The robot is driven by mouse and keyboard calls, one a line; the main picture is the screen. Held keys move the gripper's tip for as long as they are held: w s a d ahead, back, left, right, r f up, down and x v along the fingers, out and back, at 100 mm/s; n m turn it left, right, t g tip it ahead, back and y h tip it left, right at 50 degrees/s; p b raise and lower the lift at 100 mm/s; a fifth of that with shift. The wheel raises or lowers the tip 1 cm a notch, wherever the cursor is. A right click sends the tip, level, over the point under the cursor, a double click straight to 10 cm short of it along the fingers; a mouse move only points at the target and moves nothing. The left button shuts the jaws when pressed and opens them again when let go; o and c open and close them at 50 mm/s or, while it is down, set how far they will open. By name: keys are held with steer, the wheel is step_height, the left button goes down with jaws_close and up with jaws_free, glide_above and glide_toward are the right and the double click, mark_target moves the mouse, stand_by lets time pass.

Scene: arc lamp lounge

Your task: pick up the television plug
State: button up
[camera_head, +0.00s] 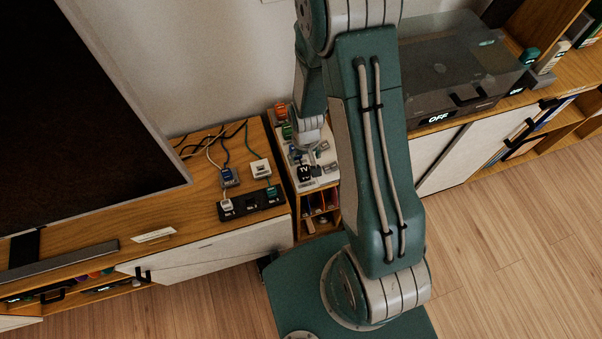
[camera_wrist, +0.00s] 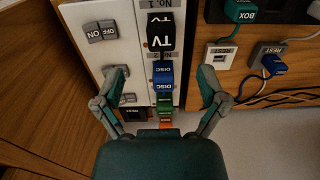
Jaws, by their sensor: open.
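The television plug is a black block marked TV (camera_wrist: 160,35), seated in a white panel at the top centre of the wrist view. In the head view the TV plug (camera_head: 306,173) is at the near end of the white panel (camera_head: 322,181). My gripper (camera_wrist: 162,72) is open and empty, its fingers spread either side of the row of plugs. Its opening is around the blue DISC plug (camera_wrist: 164,78), with the TV plug further up the picture, beyond the fingertips. In the head view my gripper (camera_head: 309,142) hangs over the panel, partly hidden by my arm.
Green (camera_wrist: 165,106) and orange (camera_wrist: 166,124) plugs continue the row. Rocker switches (camera_wrist: 101,31) sit beside it. The television (camera_head: 80,110) stands left in the head view.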

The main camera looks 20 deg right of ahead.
mark_target(304, 169)
steer(key=f, duration=0.4)
steer(key=shift+d+f, duration=0.2)
steer(key=shift+f, duration=0.1)
steer(key=shift+w+a+f, duration=0.1)
steer(key=shift+a+f, duration=0.05)
steer(key=shift+f, duration=1.3)
steer(key=shift+w+a+f, duration=0.1)
steer(key=shift+a+f, duration=0.05)
steer(key=shift+f, duration=1.25)
jaws_close()
